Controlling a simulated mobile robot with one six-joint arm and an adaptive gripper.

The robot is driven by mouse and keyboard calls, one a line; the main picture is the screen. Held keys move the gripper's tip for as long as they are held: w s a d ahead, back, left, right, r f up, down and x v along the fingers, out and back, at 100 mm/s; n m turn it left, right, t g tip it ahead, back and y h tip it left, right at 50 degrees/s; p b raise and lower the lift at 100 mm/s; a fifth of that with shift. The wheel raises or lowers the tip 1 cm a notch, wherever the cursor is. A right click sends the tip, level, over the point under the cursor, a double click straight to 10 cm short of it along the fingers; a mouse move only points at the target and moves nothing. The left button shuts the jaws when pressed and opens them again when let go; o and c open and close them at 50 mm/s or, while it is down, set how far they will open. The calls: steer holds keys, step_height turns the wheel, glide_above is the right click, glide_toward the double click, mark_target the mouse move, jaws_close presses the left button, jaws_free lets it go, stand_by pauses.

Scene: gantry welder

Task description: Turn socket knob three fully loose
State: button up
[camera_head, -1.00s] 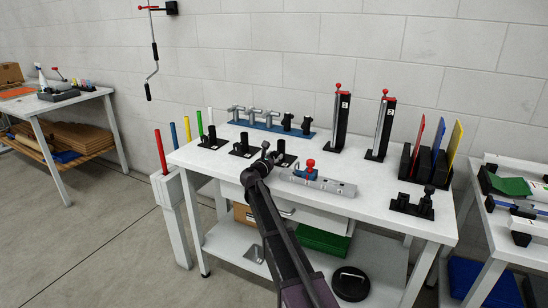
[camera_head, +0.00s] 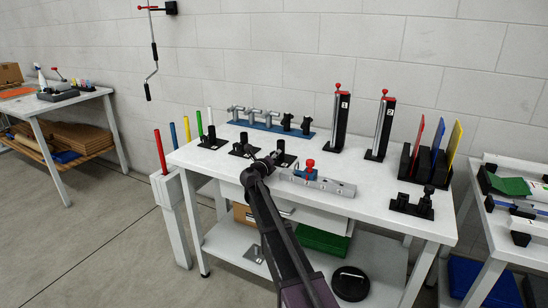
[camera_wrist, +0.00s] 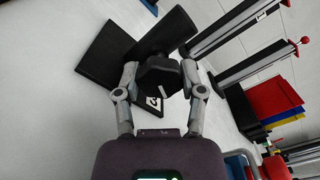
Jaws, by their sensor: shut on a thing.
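The knob of socket three is a black, faceted knob (camera_wrist: 156,84) with a white line mark, in the middle of the wrist view. My gripper (camera_wrist: 159,72) has one finger on each side of it and is shut on it. The knob sits on a black socket with a post (camera_wrist: 165,30) and a dark base plate (camera_wrist: 107,54). A white label that looks like a 3 (camera_wrist: 154,102) shows just below the knob. In the head view, my gripper (camera_head: 270,161) is at the rightmost black socket (camera_head: 281,147) of the row, and my wrist hides the knob.
Two similar sockets (camera_head: 213,136) stand to the left on the white table (camera_head: 390,225). A metal block with a red knob (camera_head: 311,164) is close on the right. Lever stands 1 (camera_head: 341,118) and 2 (camera_head: 383,125) rise behind. The table's front edge lies beneath my arm.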

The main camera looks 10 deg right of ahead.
steer(key=n, duration=0.6)
steer(key=shift+w+r, duration=0.1)
steer(key=n, duration=0.6)
stand_by(0.5)
steer(key=o, duration=1.2)
steer(key=shift+c, duration=0.2)
steer(key=v, duration=1.2)
